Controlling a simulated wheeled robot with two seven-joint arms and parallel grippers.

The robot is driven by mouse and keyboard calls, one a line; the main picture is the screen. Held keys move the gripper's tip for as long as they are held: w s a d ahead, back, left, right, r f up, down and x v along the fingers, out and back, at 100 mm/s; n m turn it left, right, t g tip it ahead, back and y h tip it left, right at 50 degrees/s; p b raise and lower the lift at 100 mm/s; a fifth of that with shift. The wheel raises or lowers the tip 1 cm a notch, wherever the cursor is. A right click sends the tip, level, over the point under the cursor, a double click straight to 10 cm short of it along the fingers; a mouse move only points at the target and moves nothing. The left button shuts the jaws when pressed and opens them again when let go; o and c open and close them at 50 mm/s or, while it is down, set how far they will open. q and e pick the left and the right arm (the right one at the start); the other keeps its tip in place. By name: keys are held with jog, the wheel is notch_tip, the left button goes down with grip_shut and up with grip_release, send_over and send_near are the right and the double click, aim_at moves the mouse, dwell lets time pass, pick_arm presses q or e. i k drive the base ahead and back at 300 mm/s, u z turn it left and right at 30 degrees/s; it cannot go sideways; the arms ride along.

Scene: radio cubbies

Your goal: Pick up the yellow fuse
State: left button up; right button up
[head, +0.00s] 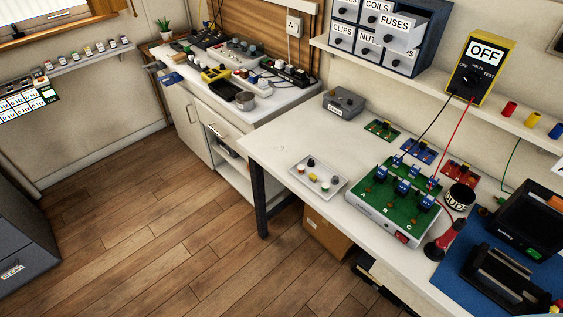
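A small white tray (328,193) lies on the white workbench, left of the green fuse board. It holds several small pieces, some dark, some red or pale. One yellowish piece (312,177) in the tray looks like the yellow fuse, but it is too small to be sure. The green board (381,205) carries blue holders in rows, with the letters A, B and C along its front. A yellow cylinder (532,119) also stands on the wall shelf between a red one and a blue one. Neither of my grippers shows in the head view.
A yellow meter (480,68) reading OFF stands on the shelf, its leads hanging to the board. A red-and-black tool (444,240) and a black device (528,222) sit to the right. Clear bench lies left of the tray (275,145). The wooden floor is open.

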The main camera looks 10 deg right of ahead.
aim_at(312, 177)
jog(key=z, duration=0.2)
jog(key=i, duration=0.75)
jog(key=z, duration=0.55)
